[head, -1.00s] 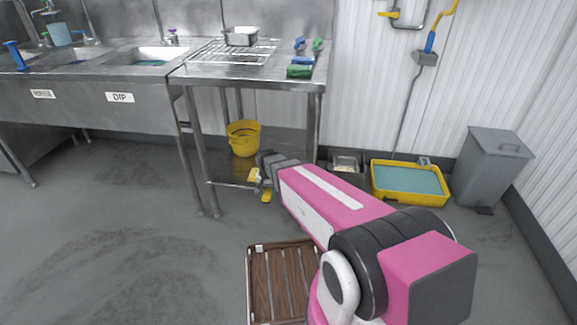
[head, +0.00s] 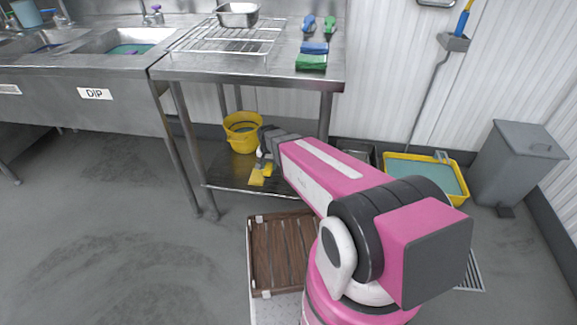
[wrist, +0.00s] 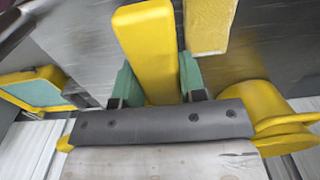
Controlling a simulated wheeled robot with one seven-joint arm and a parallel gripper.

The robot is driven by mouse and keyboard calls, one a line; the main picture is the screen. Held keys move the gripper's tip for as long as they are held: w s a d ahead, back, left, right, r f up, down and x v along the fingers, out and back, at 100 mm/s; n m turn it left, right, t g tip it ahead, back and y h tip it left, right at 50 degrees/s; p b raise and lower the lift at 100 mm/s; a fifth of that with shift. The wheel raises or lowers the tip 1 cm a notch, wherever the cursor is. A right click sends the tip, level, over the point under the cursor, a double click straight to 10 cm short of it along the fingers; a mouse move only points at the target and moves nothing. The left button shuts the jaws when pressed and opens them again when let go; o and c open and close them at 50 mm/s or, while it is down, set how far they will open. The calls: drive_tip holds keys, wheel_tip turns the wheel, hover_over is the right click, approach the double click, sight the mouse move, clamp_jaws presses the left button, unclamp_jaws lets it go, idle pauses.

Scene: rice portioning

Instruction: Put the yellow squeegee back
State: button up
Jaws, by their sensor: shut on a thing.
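The yellow squeegee (wrist: 146,45) is between the green-padded fingers of my gripper (wrist: 158,80) in the wrist view. Only its flat yellow part shows there, running away from the fingers. In the head view my gripper (head: 264,160) is at the lower shelf of the steel table, in front of the yellow bucket (head: 242,138). The squeegee is small and partly hidden by my arm in that view. A second yellow block (wrist: 208,22) lies beside the squeegee in the wrist view; it seems to rest on the lower shelf (head: 225,170).
The yellow bucket also shows close on the right in the wrist view (wrist: 262,108). A yellow tray of greenish liquid (head: 460,185) and a grey bin (head: 515,165) stand at the right. A table leg (head: 187,150) stands left of the gripper. Floor is clear at left.

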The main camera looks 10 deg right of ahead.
drive_tip(key=w+d+f, duration=0.6)
drive_tip(key=d, duration=0.1)
drive_tip(key=shift+w+d, duration=0.1)
drive_tip(key=shift+w, duration=0.3)
drive_tip(key=shift+f, duration=2)
drive_tip(key=o, duration=0.7)
drive_tip(key=shift+f, duration=0.15)
drive_tip(key=o, duration=0.4)
wheel_tip(320, 180, up, 12)
drive_tip(key=shift+r, duration=0.2)
